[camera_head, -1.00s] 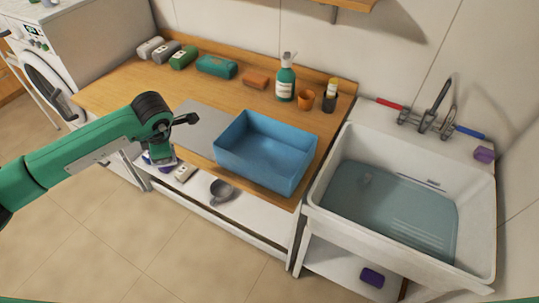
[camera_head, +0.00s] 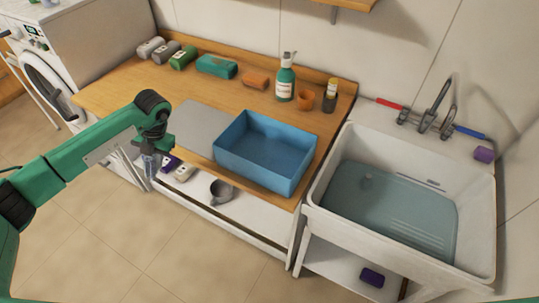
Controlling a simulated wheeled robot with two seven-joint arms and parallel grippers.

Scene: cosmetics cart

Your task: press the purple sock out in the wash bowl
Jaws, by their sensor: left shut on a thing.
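The wash bowl is most likely the blue rectangular basin (camera_head: 222,160) on the wooden counter; its inside looks empty. A small purple bundle with a pale label (camera_head: 168,163), possibly the purple sock, lies on the white shelf under the counter's front edge. My left gripper (camera_head: 150,163) points down in front of the counter, left of the basin and beside the purple bundle. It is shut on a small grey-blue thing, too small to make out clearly. My right gripper is out of view.
A white sink (camera_head: 312,205) with water stands right of the counter. A green bottle (camera_head: 286,82), orange cup (camera_head: 305,100) and dark bottle (camera_head: 330,97) stand behind the basin. A grey mug (camera_head: 221,191) sits on the shelf. A grey board (camera_head: 190,122) lies left of the basin.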

